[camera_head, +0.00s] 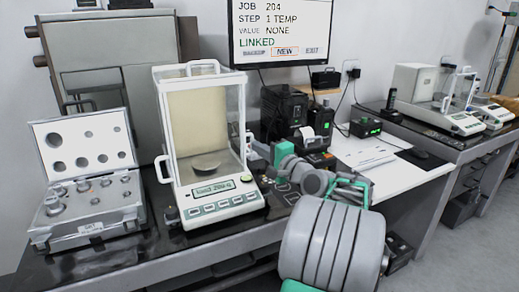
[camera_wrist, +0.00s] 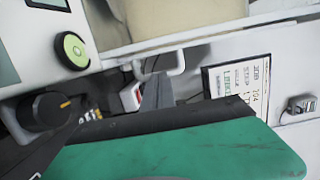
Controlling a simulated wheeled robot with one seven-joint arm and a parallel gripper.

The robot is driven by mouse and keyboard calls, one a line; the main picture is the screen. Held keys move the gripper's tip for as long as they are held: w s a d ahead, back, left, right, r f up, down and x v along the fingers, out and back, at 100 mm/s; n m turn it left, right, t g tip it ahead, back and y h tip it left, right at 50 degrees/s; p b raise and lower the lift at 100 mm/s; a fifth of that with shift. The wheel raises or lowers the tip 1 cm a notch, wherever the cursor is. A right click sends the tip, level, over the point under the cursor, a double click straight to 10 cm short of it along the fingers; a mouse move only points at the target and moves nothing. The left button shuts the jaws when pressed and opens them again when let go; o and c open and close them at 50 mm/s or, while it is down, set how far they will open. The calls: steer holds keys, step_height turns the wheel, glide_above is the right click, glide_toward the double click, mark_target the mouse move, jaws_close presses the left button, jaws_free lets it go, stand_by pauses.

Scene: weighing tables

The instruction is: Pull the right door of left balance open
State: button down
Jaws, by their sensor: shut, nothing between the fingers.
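The left balance (camera_head: 221,197) stands on the near table, with a glass case around its round pan. Its right door (camera_head: 236,125) is the glass side facing my arm; it looks shut in the head view. In the wrist view a white loop handle (camera_wrist: 172,66) sticks out from the door's edge, beside the balance's green button (camera_wrist: 72,48). My gripper (camera_head: 262,152) is at the right side of the case. In the wrist view its grey fingertips (camera_wrist: 155,92) are together and empty, close to the handle. I cannot tell whether they touch it.
An open case of weights (camera_head: 90,215) stands left of the balance. A black printer (camera_head: 313,138) and other dark devices stand behind my arm. A monitor (camera_head: 282,30) hangs on the wall. Another balance (camera_head: 455,120) stands on the right table.

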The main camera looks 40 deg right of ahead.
steer(key=w+d+p, duration=0.3)
steer(key=w+p, duration=0.1)
steer(key=w, duration=0.6)
